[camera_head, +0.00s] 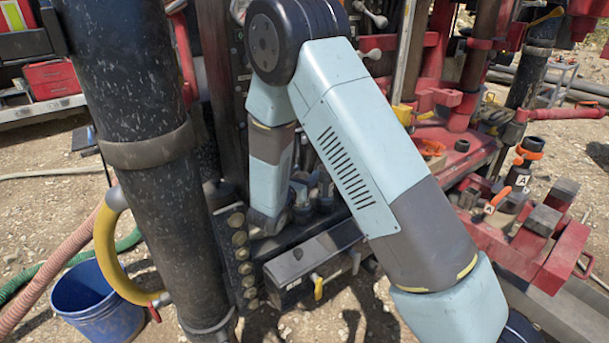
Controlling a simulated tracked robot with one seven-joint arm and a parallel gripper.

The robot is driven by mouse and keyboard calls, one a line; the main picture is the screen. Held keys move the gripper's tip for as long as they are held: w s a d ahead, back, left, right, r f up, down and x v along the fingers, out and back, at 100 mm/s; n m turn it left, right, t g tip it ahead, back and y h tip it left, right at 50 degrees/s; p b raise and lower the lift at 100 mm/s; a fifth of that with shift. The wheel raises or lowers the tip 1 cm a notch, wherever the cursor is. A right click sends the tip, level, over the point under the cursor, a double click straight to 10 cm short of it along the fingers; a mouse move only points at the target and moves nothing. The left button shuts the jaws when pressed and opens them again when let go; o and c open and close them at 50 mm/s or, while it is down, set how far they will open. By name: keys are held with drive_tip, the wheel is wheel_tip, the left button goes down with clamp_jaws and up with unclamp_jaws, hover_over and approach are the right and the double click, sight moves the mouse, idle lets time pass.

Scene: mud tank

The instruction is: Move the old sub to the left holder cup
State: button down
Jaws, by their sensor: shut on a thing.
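My gripper is not in view; my light blue and grey arm runs down and leaves the picture at the bottom right. I cannot pick out the old sub with certainty. At the right, a dark cylindrical piece with an orange collar (525,155) stands upright beside a red rack (545,262). Just in front of it is a smaller orange-topped piece (497,200). White tags marked "A" show near both. I cannot tell which part, if any, is the left holder cup.
A thick black column (150,150) with a yellow hose (110,250) blocks the left side. A blue bucket (95,305) stands on the gravel at lower left. A dark box (315,260) sits behind my arm. Red rig machinery (450,120) fills the upper right.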

drive_tip(key=shift+f, duration=0.35)
idle(0.4)
drive_tip(key=shift+c, duration=0.9)
unclamp_jaws()
drive_tip(key=shift+f, duration=0.1)
drive_tip(key=shift+s, duration=0.1)
drive_tip(key=v, duration=1.1)
drive_tip(key=shift+s+a, duration=0.2)
drive_tip(key=shift+s, duration=0.15)
